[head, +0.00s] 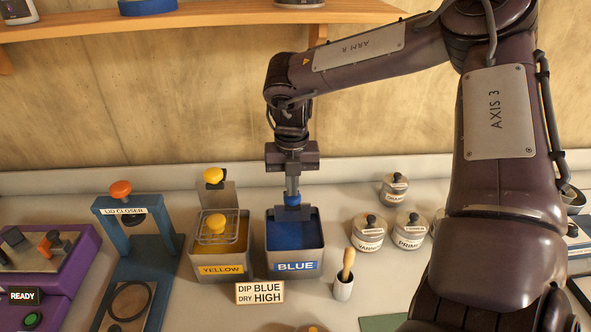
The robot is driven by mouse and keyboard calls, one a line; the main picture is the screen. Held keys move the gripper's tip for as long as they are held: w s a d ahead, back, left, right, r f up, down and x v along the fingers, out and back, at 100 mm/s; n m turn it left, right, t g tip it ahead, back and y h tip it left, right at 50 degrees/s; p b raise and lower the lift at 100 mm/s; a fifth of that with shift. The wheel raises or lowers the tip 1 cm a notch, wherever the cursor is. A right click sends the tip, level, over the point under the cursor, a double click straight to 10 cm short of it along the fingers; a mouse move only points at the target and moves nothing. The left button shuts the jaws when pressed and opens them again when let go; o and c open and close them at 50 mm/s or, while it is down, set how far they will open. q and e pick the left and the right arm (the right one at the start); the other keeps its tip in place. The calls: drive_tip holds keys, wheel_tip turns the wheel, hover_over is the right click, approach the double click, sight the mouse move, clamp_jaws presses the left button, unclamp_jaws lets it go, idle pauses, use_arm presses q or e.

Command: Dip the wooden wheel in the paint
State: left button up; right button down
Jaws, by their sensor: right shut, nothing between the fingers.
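The blue paint tank (295,268) stands on the bench, labelled BLUE, with blue paint (294,238) inside. My right gripper (292,194) points straight down at its back edge, fingers shut and empty. Its tips are at a blue knob (292,201); I cannot tell whether they touch it. The yellow paint tank (221,270) stands to the left. A wire basket with a yellow knob (215,223) sits over its paint. I cannot make out the wooden wheel. A sign (259,293) reads DIP BLUE, DRY HIGH. My left gripper is not in view.
A lid closer (125,212) with an orange knob and a purple machine (47,267) marked READY stand left. A brush cup (343,288) and several lidded pots, one a primer pot (410,231), stand right. A wooden shelf (200,15) hangs above.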

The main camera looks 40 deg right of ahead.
wheel_tip(320, 180, up, 9)
drive_tip(key=p, duration=0.6)
drive_tip(key=shift+r, duration=0.2)
idle(0.8)
wheel_tip(320, 180, up, 5)
drive_tip(key=p, duration=0.3)
drive_tip(key=shift+p, duration=0.35)
idle(0.5)
